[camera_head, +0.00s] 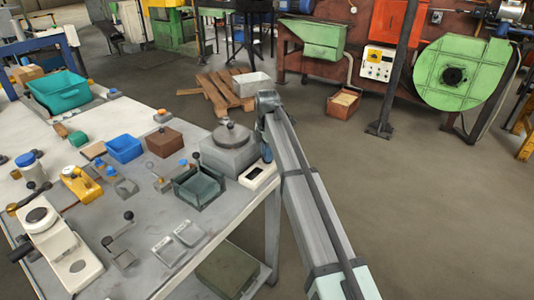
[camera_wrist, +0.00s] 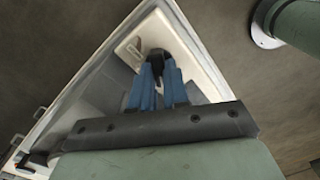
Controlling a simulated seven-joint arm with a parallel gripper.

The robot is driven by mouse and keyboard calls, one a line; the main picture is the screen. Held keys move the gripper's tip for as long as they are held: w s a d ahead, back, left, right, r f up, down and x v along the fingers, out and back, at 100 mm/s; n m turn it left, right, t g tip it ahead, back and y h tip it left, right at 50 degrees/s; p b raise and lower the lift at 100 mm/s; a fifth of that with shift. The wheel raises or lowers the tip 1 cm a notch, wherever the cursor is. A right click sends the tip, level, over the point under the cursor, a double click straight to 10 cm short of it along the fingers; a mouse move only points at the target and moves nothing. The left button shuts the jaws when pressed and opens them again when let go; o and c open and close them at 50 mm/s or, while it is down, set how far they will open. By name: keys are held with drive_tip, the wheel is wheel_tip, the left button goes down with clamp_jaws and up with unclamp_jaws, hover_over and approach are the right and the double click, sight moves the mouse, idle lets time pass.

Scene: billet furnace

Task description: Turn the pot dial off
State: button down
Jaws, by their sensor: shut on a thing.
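The pot (camera_head: 232,146) is a grey box with a round lid and knob, standing at the right end of the workbench. A white control panel (camera_head: 250,179) with a dark display lies beside its front right corner. In the wrist view the white panel (camera_wrist: 187,45) lies below my fingers, with the dark pot dial (camera_wrist: 153,53) on it. My gripper (camera_wrist: 159,72) has its blue fingers close together, shut on the dial. In the head view my gripper (camera_head: 266,152) is at the bench's right edge, mostly hidden by my arm. The dial's setting cannot be read.
A dark open box (camera_head: 199,188) with a lever stands left of the panel. The workbench (camera_head: 205,240) holds a blue bin (camera_head: 124,149), a brown box (camera_head: 164,141) and several small tools.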

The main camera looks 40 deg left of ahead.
idle(0.3)
drive_tip(key=c, duration=1.1)
unclamp_jaws()
drive_tip(key=shift+r, duration=0.1)
wheel_tip(320, 180, up, 14)
drive_tip(key=shift+f, duration=0.15)
